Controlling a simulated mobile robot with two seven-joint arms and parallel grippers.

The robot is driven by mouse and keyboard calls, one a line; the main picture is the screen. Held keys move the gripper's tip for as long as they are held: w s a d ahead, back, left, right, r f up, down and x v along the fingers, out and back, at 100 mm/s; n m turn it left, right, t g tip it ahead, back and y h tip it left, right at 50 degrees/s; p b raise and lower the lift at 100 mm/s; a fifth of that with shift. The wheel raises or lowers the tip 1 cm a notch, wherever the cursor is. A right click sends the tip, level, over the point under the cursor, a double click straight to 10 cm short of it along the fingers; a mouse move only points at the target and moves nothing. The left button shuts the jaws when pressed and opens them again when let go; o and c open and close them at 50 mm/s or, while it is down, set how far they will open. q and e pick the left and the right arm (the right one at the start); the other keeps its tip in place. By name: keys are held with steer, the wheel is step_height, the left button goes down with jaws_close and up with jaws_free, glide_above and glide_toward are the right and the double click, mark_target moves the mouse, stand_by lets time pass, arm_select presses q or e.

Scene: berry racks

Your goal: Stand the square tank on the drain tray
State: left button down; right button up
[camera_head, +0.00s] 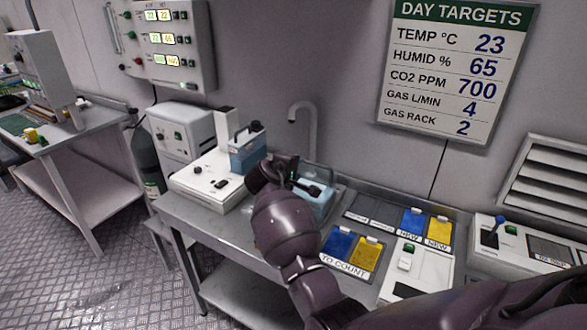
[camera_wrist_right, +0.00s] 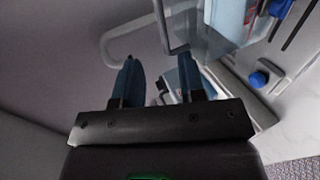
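A second clear, light-blue box-shaped vessel (camera_head: 318,207) sits below the tap, partly hidden by my right gripper; I cannot tell which of the two is the square tank. My right gripper (camera_head: 308,186) is just above this vessel. In the right wrist view its two blue fingers (camera_wrist_right: 160,85) are apart, with a thin clear edge and pale shapes behind the gap. No grip shows. I cannot make out the drain tray with certainty. My left gripper is out of view.
A curved grey tap (camera_head: 303,115) rises behind the vessel. The white bench unit (camera_head: 205,185) is left of it. Blue and yellow pads (camera_head: 350,250) marked "TO COUNT" and a white switch box (camera_head: 404,267) lie to the right. My right arm covers part of the bench.

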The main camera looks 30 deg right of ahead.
steer(key=s+a+f+m+t+y, duration=0.1)
steer(key=s+a+f+y, duration=0.2)
steer(key=s+f, duration=0.4)
steer(key=s+a+f+m+t+y, duration=0.2)
steer(key=s+f, duration=0.5)
steer(key=s, duration=1)
steer(key=s+a+f+m+t+y, duration=0.1)
steer(key=s+a+f+y, duration=0.3)
steer(key=s, duration=0.8)
step_height(320, 180, down, 4)
steer(key=shift+s+m+y, duration=0.4)
steer(key=shift+m+y, duration=0.3)
steer(key=shift+y, duration=0.4)
